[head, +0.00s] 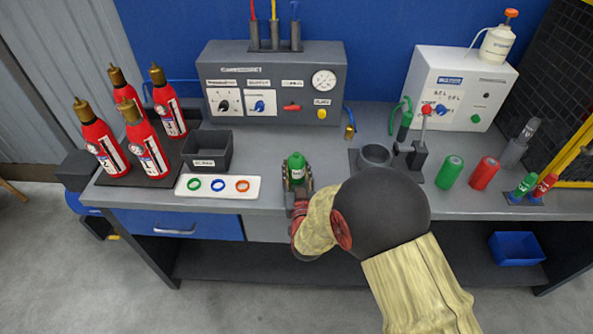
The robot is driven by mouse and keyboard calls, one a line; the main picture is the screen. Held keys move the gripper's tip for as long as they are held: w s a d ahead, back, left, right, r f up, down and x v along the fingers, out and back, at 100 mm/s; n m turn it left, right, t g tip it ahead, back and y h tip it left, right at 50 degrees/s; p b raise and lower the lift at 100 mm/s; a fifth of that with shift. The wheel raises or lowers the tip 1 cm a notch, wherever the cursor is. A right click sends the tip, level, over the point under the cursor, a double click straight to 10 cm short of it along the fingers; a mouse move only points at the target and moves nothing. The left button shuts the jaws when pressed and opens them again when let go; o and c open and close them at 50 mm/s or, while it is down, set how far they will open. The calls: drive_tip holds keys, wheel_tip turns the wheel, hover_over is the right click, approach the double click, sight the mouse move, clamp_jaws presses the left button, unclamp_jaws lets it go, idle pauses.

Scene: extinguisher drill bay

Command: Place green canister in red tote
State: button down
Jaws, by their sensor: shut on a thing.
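A green canister (296,167) with a rounded top and a pale label stands upright at the front part of the bench, left of centre. My gripper (299,188) is shut on it from the front, and the fingers hide its lower part. I cannot tell whether its base touches the bench top. A plain green cylinder (449,172) stands on the right of the bench, apart from my gripper. I see no red tote in this view.
On the grey bench (330,155), a white tray with coloured rings (217,187) and a black bin (207,150) lie left of my gripper. Red extinguishers (148,150) stand far left. A red cylinder (483,173) stands right. A blue bin (517,248) sits on the lower shelf.

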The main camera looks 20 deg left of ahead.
drive_tip(key=c, duration=1.1)
unclamp_jaws()
drive_tip(key=shift+r+p, duration=0.2)
drive_tip(key=shift+p, duration=0.1)
drive_tip(key=p+v, duration=0.2)
drive_tip(key=v, duration=1)
drive_tip(key=shift+f, duration=0.1)
